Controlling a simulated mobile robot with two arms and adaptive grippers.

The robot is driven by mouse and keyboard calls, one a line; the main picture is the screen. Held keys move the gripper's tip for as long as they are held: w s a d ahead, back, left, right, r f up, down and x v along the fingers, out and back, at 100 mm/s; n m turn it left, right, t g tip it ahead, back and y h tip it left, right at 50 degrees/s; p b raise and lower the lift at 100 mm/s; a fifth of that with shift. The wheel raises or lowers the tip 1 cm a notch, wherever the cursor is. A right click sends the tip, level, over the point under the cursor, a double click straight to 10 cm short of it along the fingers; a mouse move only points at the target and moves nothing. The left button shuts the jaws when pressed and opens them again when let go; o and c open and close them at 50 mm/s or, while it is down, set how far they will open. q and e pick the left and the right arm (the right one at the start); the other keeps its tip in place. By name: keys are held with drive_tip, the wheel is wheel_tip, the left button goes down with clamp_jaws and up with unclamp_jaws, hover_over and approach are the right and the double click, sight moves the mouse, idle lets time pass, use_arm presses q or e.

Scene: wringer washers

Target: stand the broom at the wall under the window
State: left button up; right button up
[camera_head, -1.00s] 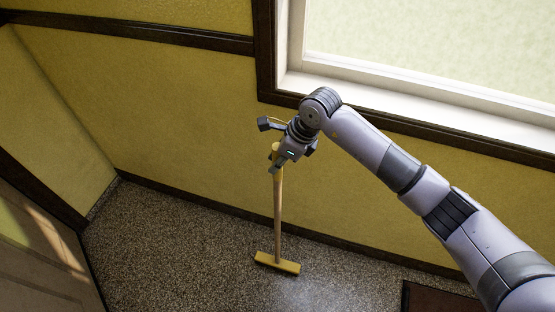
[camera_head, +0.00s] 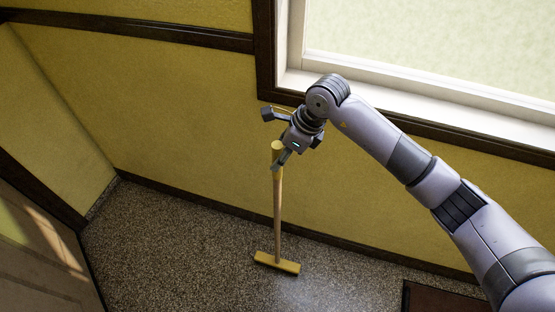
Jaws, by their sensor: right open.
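The broom (camera_head: 277,212) stands upright on the speckled floor, its yellow head (camera_head: 277,263) down and its yellow-topped handle up. It is close to the yellow wall (camera_head: 200,130), below the left part of the window (camera_head: 440,45); I cannot tell whether the handle touches the wall. My right gripper (camera_head: 277,138) is open beside the top of the handle, with one finger up and left of it and the other close to the handle just below its top. Whether that finger touches the handle is unclear. My left gripper is not in view.
A dark brown baseboard (camera_head: 330,240) runs along the foot of the wall. A door (camera_head: 35,245) stands at the left. A dark red mat (camera_head: 440,298) lies at the bottom right. The speckled floor (camera_head: 170,250) left of the broom is clear.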

drive_tip(key=b+v, duration=0.2)
drive_tip(key=v, duration=0.7)
drive_tip(key=shift+r, duration=0.2)
